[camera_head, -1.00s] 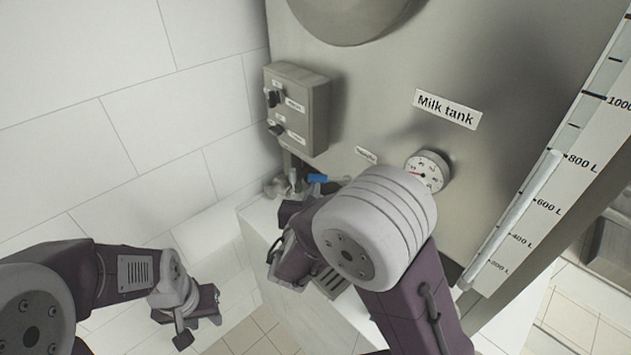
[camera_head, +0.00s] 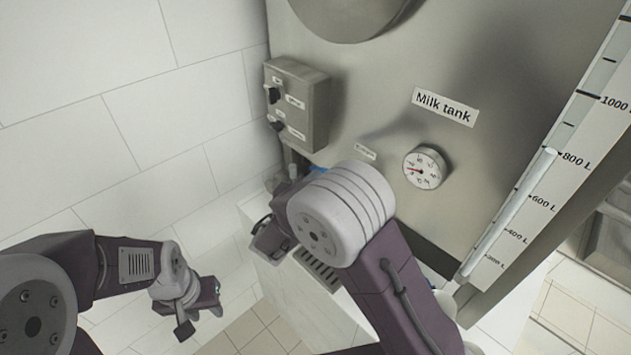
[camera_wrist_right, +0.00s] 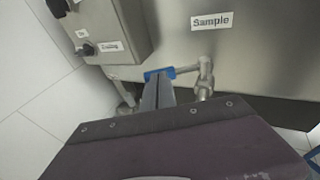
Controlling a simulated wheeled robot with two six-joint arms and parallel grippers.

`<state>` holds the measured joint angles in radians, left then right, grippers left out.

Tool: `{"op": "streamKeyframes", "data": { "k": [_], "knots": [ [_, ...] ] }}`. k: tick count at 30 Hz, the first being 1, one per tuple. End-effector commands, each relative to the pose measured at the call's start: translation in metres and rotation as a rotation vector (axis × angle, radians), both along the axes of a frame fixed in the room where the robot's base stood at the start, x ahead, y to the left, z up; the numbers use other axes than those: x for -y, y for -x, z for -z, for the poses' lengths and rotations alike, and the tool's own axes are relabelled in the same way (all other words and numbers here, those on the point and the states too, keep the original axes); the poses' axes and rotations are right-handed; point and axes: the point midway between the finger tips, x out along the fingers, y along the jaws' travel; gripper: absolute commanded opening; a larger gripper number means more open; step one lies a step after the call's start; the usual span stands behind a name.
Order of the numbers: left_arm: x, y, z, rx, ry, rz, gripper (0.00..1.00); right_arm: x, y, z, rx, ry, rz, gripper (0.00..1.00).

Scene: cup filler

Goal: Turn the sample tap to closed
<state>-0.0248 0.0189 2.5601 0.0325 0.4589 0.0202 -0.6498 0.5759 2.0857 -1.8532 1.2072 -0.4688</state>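The sample tap shows in the right wrist view as a grey metal fitting (camera_wrist_right: 205,80) with a blue handle (camera_wrist_right: 158,73), below the "Sample" label (camera_wrist_right: 212,21) on the milk tank. In the head view only a bit of the blue handle (camera_head: 317,171) shows behind my right wrist. My right gripper (camera_wrist_right: 158,88) has its fingers together, with the tips at the blue handle, which shows above and beside them. I cannot tell whether they touch it. My left gripper (camera_head: 200,318) hangs empty at the lower left with its fingers apart, away from the tap.
A grey control box (camera_head: 297,105) with black knobs is on the tank's left side, close above the tap. A round gauge (camera_head: 424,167) and a level scale (camera_head: 548,165) are to the right. A white ledge (camera_head: 300,295) with a drain grate lies below. White tiled wall fills the left.

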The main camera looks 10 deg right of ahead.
Motion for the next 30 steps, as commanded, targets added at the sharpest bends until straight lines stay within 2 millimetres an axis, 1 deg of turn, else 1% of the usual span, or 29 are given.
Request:
{"op": "streamKeyframes", "data": {
  "k": [4,9,21,30],
  "knots": [
    [0.0,0.0,-0.004,0.0,0.0,0.0,0.36,0.0,-0.011,0.0,0.001,-0.002,0.118,0.0],
    [0.0,0.0,-0.004,0.0,0.0,0.0,0.36,0.002,-0.022,0.001,0.0,-0.002,0.249,0.0],
    [0.0,0.0,0.003,0.0,0.0,0.0,0.36,0.009,-0.039,0.001,-0.001,0.0,0.239,0.0],
    [0.0,0.0,0.005,0.0,0.0,0.0,0.36,0.011,-0.043,0.0,0.0,0.0,0.238,0.0]
  ]
}}
